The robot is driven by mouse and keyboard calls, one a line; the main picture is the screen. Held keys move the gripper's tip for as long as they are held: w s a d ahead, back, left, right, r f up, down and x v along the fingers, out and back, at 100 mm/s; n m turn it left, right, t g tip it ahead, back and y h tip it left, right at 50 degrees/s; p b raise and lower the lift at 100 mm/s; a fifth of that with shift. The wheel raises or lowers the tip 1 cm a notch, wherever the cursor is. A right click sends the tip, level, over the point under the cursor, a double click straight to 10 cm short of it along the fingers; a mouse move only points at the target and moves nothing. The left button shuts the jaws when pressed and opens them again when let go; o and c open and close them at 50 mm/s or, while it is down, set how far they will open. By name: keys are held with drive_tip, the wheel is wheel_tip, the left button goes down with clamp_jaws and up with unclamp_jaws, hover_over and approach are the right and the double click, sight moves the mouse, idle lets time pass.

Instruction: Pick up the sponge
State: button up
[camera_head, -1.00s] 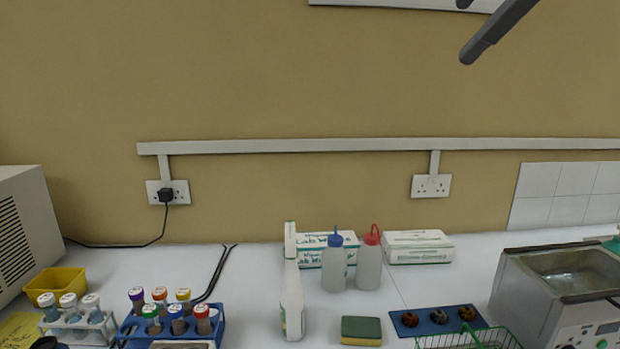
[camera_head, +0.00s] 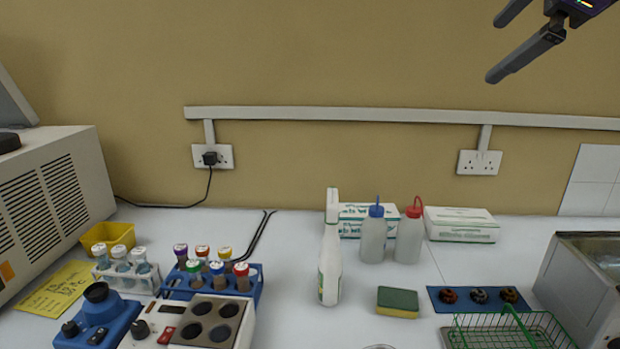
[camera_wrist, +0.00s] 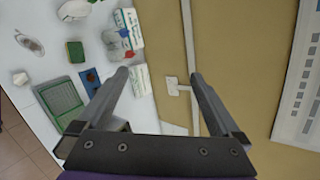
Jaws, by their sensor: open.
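The sponge (camera_head: 397,302) is green on top and yellow below. It lies flat on the white bench, right of the white spray bottle (camera_head: 330,250) and left of the blue mat. In the wrist view the sponge (camera_wrist: 75,51) shows small at the upper left. My gripper (camera_head: 492,48) is open and empty, high at the upper right of the head view, well above the bench and apart from the sponge. Its two fingers also show in the wrist view (camera_wrist: 158,75), spread apart with nothing between them.
Two wash bottles (camera_head: 373,236) and boxes (camera_head: 460,224) stand behind the sponge. Right of it are a blue mat (camera_head: 462,306) with dark round parts and a green wire basket (camera_head: 512,332). A metal bath (camera_head: 585,285) stands far right. Tube racks (camera_head: 257,293) stand left.

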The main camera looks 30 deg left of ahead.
sight(404, 298)
drive_tip(key=w+a+f+g+h, duration=0.2)
drive_tip(key=w+a+f+g, duration=0.1)
drive_tip(key=f, duration=1.5)
drive_tip(key=w+a+f+g+h, duration=0.2)
drive_tip(key=w+a+f+g, duration=0.1)
drive_tip(key=f, duration=1.5)
drive_tip(key=w+a+f+g+h, duration=0.2)
drive_tip(key=w+a+f+g, duration=0.1)
drive_tip(key=f, duration=1.6)
drive_tip(key=shift+w+f+h, duration=0.1)
drive_tip(key=shift+w+h, duration=0.2)
drive_tip(key=shift+w, duration=0.25)
drive_tip(key=shift+s+d+r, duration=0.55)
drive_tip(key=shift+s+r, duration=0.1)
drive_tip(key=shift+s, duration=0.15)
drive_tip(key=shift+w+a+f, duration=1)
drive_tip(key=shift+f, duration=0.25)
drive_tip(key=c, duration=0.4)
drive_tip(key=shift+s+d+r, duration=0.3)
drive_tip(key=shift+d+r, duration=0.2)
drive_tip(key=shift+r, duration=0.1)
drive_tip(key=shift+c, duration=0.9)
drive_tip(key=shift+w+a, duration=0.1)
drive_tip(key=c, duration=0.5)
drive_tip(key=shift+r, duration=0.1)
drive_tip(key=shift+c, duration=0.4)
drive_tip(key=shift+r, duration=0.1)
